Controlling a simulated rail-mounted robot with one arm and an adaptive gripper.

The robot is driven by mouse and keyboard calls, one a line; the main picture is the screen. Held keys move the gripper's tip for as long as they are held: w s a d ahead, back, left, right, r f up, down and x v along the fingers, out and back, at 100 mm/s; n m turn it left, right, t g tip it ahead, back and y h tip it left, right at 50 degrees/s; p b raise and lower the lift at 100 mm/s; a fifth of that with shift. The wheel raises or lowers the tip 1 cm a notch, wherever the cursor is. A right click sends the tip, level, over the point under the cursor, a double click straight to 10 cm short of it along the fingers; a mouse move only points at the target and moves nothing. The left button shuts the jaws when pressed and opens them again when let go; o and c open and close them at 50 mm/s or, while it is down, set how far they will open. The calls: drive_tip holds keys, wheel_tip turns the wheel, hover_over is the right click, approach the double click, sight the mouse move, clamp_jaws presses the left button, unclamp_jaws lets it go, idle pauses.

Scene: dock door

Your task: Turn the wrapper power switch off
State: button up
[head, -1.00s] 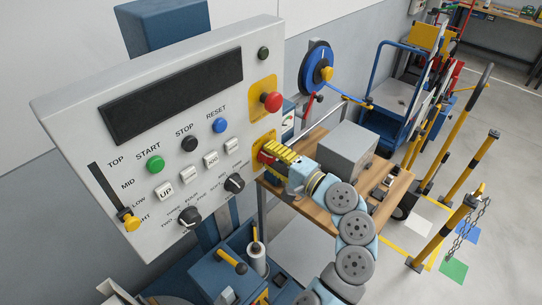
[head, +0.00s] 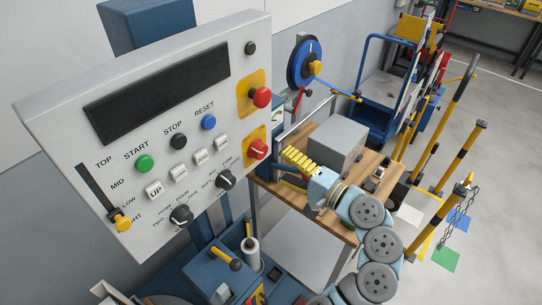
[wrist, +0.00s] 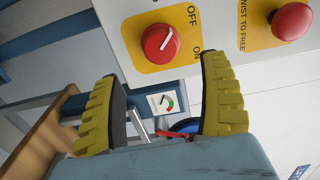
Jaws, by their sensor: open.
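The wrapper power switch is a red round knob (head: 256,150) on a yellow plate at the lower right edge of the grey control panel (head: 60,115). The knob also shows in the wrist view (wrist: 159,43), with OFF and ON printed beside it. Its white mark slants up and right, toward the OFF label. My gripper (head: 287,167) is open and empty, to the right of the knob and apart from it. In the wrist view its yellow ribbed fingers (wrist: 158,78) stand wide apart, with the knob beyond the gap between them.
A red emergency button (head: 261,97) sits just above the switch; it also shows in the wrist view (wrist: 291,20). Selector knobs (head: 226,180) and push buttons are to the left. A wooden table (head: 345,226) with a grey box (head: 338,146) stands behind my gripper.

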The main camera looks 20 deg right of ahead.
drive_tip(key=shift+v, duration=2)
